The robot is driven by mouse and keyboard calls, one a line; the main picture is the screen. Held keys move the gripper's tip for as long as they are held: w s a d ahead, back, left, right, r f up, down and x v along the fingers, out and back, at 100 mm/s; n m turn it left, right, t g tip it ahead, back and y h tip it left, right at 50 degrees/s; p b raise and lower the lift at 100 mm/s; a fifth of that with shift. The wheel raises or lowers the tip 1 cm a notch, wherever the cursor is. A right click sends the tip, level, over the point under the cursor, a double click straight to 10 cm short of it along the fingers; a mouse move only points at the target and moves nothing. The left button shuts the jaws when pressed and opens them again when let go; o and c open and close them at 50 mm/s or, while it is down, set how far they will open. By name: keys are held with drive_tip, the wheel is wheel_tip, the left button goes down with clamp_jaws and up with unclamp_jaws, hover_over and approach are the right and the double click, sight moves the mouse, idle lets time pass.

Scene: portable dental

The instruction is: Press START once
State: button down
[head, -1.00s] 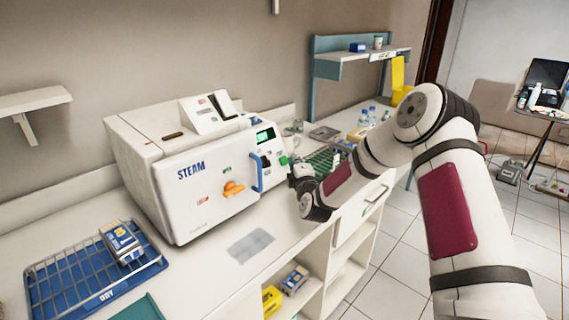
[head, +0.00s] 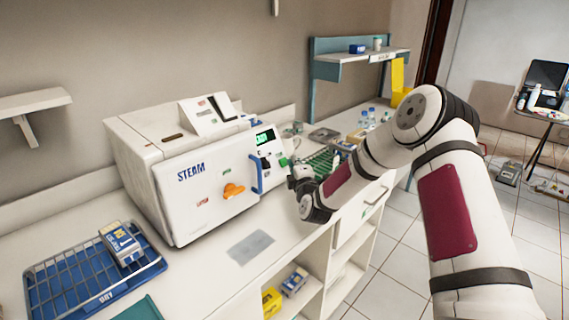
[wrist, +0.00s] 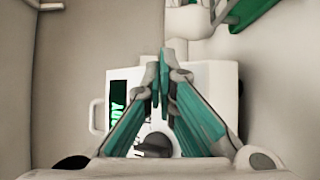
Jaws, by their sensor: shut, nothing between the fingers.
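My gripper (head: 292,172) is close to the panel's right side, partly hidden by my wrist. In the wrist view, my gripper's teal fingers (wrist: 163,75) are shut and empty in front of the panel (wrist: 205,82). The display (wrist: 118,100) and a dark knob (wrist: 156,145) show behind them. Contact cannot be told.
A blue tray with a wire rack (head: 65,285) and a small box (head: 122,243) lies at the left. A grey mat (head: 250,247) lies in front of the machine. A green rack (head: 322,162) and bottles (head: 368,117) stand beyond my gripper. Open shelves are below the counter.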

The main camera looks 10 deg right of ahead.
drive_tip(key=shift+w+a+f+b, duration=0.2)
drive_tip(key=shift+w+f+b, duration=0.05)
drive_tip(key=shift+w+b, duration=0.05)
drive_tip(key=shift+w+a+f+b, duration=0.2)
drive_tip(key=shift+w+a+b, duration=0.05)
drive_tip(key=shift+w+b, duration=0.1)
idle(1.1)
drive_tip(key=shift+s, duration=0.1)
drive_tip(key=shift+s+d+r+p, duration=0.45)
drive_tip(key=shift+s+p, duration=0.15)
idle(0.4)
drive_tip(key=shift+s+d+r+p, duration=0.65)
drive_tip(key=shift+s+p, duration=0.15)
drive_tip(key=shift+s, duration=0.05)
drive_tip(key=shift+s+d+r+p, duration=0.65)
drive_tip(key=shift+s+p, duration=0.1)
drive_tip(key=shift+s, duration=0.1)
